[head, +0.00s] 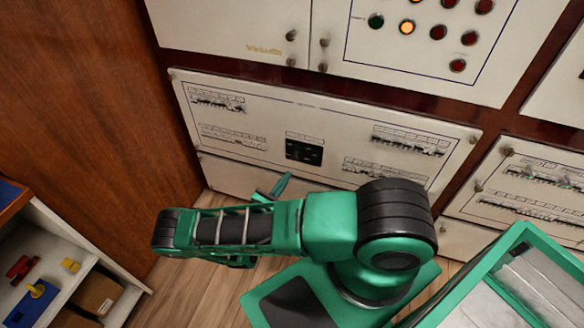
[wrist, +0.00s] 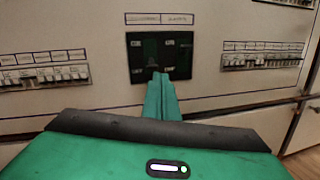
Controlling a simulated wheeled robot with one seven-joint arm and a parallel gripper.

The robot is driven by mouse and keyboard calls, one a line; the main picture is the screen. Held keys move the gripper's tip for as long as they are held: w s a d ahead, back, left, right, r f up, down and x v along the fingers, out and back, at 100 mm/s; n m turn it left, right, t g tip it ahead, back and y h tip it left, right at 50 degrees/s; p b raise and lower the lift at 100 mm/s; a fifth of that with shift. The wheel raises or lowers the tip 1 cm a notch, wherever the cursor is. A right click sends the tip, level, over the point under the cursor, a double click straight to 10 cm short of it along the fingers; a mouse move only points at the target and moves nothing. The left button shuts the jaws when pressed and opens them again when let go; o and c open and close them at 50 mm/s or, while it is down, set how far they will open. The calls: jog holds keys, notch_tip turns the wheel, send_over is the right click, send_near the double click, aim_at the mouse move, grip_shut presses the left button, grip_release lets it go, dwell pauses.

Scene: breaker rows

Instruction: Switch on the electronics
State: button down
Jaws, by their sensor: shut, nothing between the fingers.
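A white breaker panel (head: 345,120) fills the wall in front of me in the head view. It carries several rows of small breakers and a black square switch block (head: 304,150) near its middle. In the wrist view the black switch block (wrist: 160,56) has small light marks and a label strip above it. My gripper (wrist: 160,76) is shut and empty, its fingertips overlapping the block's lower edge in the picture. I cannot tell whether they touch it. In the head view my gripper (head: 283,183) shows below the block. The fingers hide part of the block's lower middle.
Breaker rows stand to the left (wrist: 45,75) and right (wrist: 262,60) of the block. Above is a cabinet with round red, green and lit orange lamps (head: 407,27). A wooden wall (head: 90,100) and a shelf with small items (head: 40,290) are at the left.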

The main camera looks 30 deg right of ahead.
aim_at(295, 159)
jog(key=shift+s+a+f+n+t+y, duration=0.1)
jog(key=shift+s+f+n+t+y, duration=0.15)
jog(key=shift+f+n+t, duration=0.45)
jog(key=shift+s+a+f+n+t+y, duration=0.1)
jog(key=shift+a+f+n+t+y, duration=0.1)
jog(key=shift+f+n+t, duration=0.4)
jog(key=shift+s+a+f+n+t+y, duration=0.1)
jog(key=shift+s+f+n+t+y, duration=0.15)
jog(key=shift+f+n+t, duration=0.4)
jog(key=shift+d+r+n, duration=0.1)
jog(key=shift+r+n, duration=0.1)
jog(key=shift+n, duration=0.05)
jog(key=x, duration=1)
jog(key=shift+a+r, duration=0.15)
jog(key=shift+a, duration=0.05)
jog(key=shift+g+y, duration=0.25)
jog(key=shift+y, duration=0.15)
